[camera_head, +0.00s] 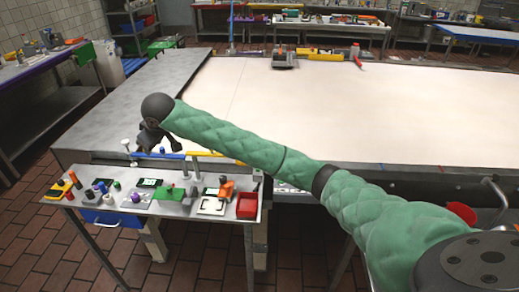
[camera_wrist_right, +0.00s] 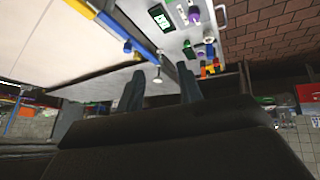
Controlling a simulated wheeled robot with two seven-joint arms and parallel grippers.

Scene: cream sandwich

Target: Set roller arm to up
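A long table with a cream-coloured sheet (camera_head: 330,100) fills the middle of the head view. A bar with a blue part (camera_head: 165,156) and a yellow part (camera_head: 204,153) runs along its near left edge; its blue part also shows in the wrist view (camera_wrist_right: 110,25). A small white-tipped knob (camera_head: 126,143) stands at that corner and shows near my fingers in the wrist view (camera_wrist_right: 157,78). I cannot tell which part is the roller arm. My right gripper (camera_head: 150,143) is over this corner; its fingers (camera_wrist_right: 161,90) are apart with nothing visibly held. My left gripper is out of view.
A small metal side table (camera_head: 170,207) below the corner holds bottles, small devices and a red bin (camera_head: 247,205). A red part (camera_head: 462,212) sits by the table's near edge at right. Tiled floor (camera_head: 50,240) is clear at the left.

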